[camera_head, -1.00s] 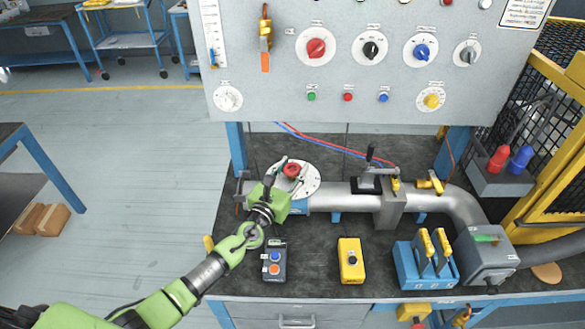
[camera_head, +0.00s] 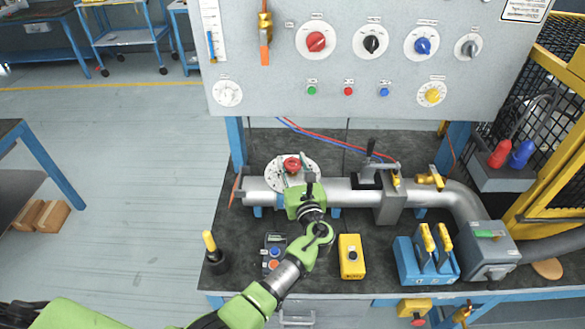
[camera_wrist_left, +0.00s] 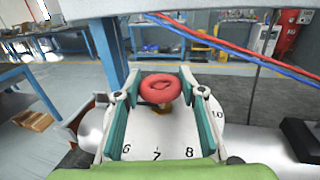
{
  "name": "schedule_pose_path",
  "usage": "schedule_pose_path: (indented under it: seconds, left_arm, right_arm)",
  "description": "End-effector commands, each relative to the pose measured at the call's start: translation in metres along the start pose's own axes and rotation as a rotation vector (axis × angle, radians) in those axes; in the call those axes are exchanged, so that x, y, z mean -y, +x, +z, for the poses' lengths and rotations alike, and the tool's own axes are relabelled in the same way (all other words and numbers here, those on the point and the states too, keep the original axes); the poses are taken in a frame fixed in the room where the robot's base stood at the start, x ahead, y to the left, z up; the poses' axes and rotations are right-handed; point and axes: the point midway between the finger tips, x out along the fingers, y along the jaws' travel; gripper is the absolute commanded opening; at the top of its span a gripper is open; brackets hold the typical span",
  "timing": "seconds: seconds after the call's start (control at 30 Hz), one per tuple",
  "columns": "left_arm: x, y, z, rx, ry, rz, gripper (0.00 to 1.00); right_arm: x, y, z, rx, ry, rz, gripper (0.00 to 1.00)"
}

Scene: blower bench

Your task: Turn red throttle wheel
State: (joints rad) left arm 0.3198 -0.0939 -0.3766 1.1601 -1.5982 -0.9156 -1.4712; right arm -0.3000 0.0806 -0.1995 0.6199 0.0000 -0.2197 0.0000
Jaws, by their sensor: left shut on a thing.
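The red throttle wheel (camera_head: 292,164) sits at the middle of a round white dial on the left part of the silver pipe. In the left wrist view the wheel (camera_wrist_left: 161,88) stands between the tips of my left gripper (camera_wrist_left: 154,92). The fingers are shut on it from both sides. The white dial (camera_wrist_left: 145,138) below it shows the numbers 6, 7, 8 and 10. In the head view my left gripper (camera_head: 296,175) reaches over the pipe from the front. Its body hides part of the dial. My right gripper is not in view.
A silver pipe (camera_head: 340,191) runs right across the dark bench, with a black-handled clamp (camera_head: 371,165) on it. A yellow button box (camera_head: 351,258), a grey button box (camera_head: 273,252) and a yellow-topped black handle (camera_head: 214,253) stand in front. A knob panel (camera_head: 275,75) rises behind.

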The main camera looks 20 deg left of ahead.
Motion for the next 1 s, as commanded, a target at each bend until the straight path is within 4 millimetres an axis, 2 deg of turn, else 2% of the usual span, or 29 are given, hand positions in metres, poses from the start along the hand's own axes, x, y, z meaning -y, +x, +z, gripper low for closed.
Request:
schedule_pose_path:
  seconds: [0.03, 0.2, 0.7, 0.73, 0.8, 1.0]
  left_arm:
    - [0.0015, 0.0000, -0.0024, 0.000, -0.002, 0.018, 0.16]
    - [0.0006, 0.0002, -0.0012, 0.001, 0.000, 0.064, 0.16]
    - [0.0001, 0.0002, 0.0005, 0.001, 0.000, 0.082, 0.16]
    - [0.0001, 0.0002, 0.0005, 0.001, 0.000, 0.082, 0.42]
    - [0.0001, 0.0003, 0.0005, 0.001, 0.000, 0.082, 0.55]
    - [0.0000, 0.0003, 0.0005, 0.001, 0.000, 0.081, 0.55]
  right_arm:
    - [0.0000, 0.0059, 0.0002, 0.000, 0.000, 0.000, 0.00]
    - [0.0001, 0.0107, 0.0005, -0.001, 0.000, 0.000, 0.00]
    - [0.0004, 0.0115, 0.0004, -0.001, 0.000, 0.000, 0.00]
    - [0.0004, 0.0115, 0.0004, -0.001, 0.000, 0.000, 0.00]
    - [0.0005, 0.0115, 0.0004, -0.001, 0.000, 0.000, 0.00]
    - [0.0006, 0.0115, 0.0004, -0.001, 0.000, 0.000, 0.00]
